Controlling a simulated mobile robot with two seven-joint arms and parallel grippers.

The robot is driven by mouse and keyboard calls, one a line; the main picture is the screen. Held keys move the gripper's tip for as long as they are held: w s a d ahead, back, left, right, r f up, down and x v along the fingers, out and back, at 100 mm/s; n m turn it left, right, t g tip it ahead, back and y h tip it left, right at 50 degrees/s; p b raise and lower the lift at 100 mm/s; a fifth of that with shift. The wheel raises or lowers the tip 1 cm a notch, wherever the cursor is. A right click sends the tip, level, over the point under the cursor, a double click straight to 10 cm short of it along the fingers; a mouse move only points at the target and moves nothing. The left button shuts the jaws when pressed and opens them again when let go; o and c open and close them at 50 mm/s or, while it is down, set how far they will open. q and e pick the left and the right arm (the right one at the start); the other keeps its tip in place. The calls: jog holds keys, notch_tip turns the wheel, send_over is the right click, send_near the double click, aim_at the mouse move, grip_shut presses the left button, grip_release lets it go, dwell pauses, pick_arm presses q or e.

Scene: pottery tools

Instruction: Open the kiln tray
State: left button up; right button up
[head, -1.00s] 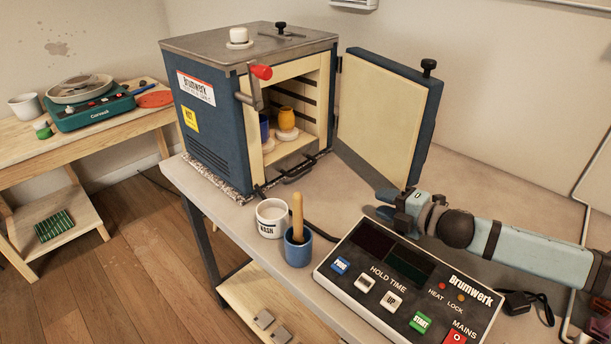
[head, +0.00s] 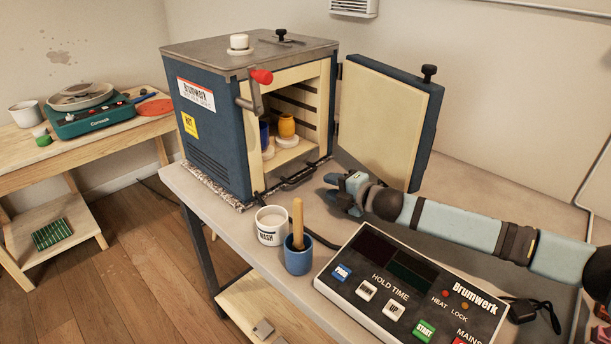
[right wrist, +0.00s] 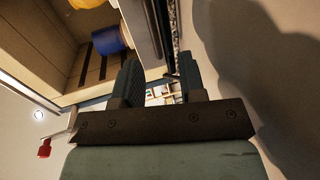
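The blue kiln (head: 215,130) stands at the back of the grey table with its door (head: 385,120) swung open to the right. The kiln tray (head: 298,154) sits inside at the bottom, with a dark handle (head: 300,176) along its front edge. A yellow cup (head: 287,126) and a blue cup (head: 264,133), partly hidden, stand inside. My right gripper (head: 331,189) is just right of the handle, low over the table, apart from it. The right wrist view shows its two fingers (right wrist: 157,78) spread and empty, with a dark bar beyond them. My left gripper is out of view.
A white WASH cup (head: 271,232) and a blue pot (head: 298,262) with a wooden tool stand in front of the kiln. The control panel (head: 345,297) lies at the front right. A red-knobbed lever (head: 259,80) sticks out from the kiln's front.

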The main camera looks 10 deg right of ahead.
aim_at(307, 175)
jog(key=x, duration=0.6)
jog(key=r+b+x, duration=0.1)
jog(key=x, duration=0.2)
jog(key=shift+w+a+f, duration=0.15)
jog(key=shift+w+a, duration=0.05)
jog(key=shift+w, duration=0.25)
jog(key=shift+c, duration=0.3)
grip_shut()
